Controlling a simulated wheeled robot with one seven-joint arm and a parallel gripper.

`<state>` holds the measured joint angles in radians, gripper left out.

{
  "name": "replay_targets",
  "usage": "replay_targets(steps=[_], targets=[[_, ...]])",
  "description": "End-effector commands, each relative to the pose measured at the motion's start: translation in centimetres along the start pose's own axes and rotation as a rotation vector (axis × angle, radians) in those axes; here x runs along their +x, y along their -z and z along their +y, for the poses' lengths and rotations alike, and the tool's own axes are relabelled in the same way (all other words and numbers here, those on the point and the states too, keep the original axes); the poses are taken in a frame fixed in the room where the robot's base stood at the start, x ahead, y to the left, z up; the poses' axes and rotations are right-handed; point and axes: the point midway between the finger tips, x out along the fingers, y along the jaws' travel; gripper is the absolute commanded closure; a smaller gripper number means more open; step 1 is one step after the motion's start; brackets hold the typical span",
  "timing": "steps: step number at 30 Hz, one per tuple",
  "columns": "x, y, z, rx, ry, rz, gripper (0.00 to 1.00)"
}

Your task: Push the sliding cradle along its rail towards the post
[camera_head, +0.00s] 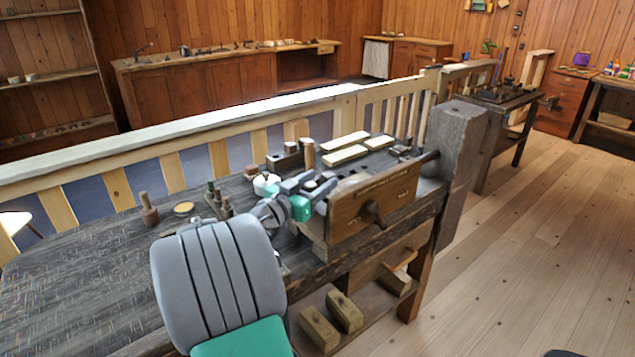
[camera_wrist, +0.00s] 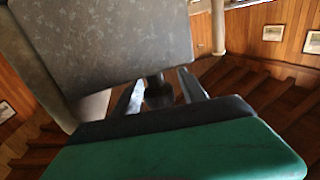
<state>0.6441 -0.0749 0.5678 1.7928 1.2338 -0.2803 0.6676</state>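My gripper (camera_head: 312,186) is above the near side of a dark workbench, at the left end of a brown wooden vise-like body (camera_head: 372,205). In the wrist view my gripper (camera_wrist: 160,88) has its two fingers apart, with a dark thing (camera_wrist: 158,92) between them; I cannot tell whether they touch it. A thick grey post (camera_head: 456,145) stands at the bench's right end. A dark rod (camera_head: 430,157) runs to it from the wooden body. I cannot clearly make out the sliding cradle or its rail; my gripper covers part of that area.
A large grey speckled block (camera_wrist: 110,40) fills the upper left of the wrist view. A peg (camera_head: 148,209) stands at the left. Wood blocks (camera_head: 345,311) lie on the lower shelf.

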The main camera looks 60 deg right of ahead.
Motion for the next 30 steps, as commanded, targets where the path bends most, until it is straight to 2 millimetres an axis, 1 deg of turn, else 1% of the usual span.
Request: replay_targets(steps=[1, 2, 15, 18, 30], targets=[[-0.01, 0.0, 0.0, 0.0, 0.0, 0.0, 0.55], [-0.01, 0.0, 0.01, 0.0, 0.0, 0.0, 0.57], [-0.03, -0.01, 0.02, 0.0, 0.0, -0.001, 0.93], [-0.03, -0.02, 0.02, 0.0, 0.0, -0.001, 1.0], [-0.04, -0.03, 0.02, -0.001, 0.0, -0.001, 1.0]])
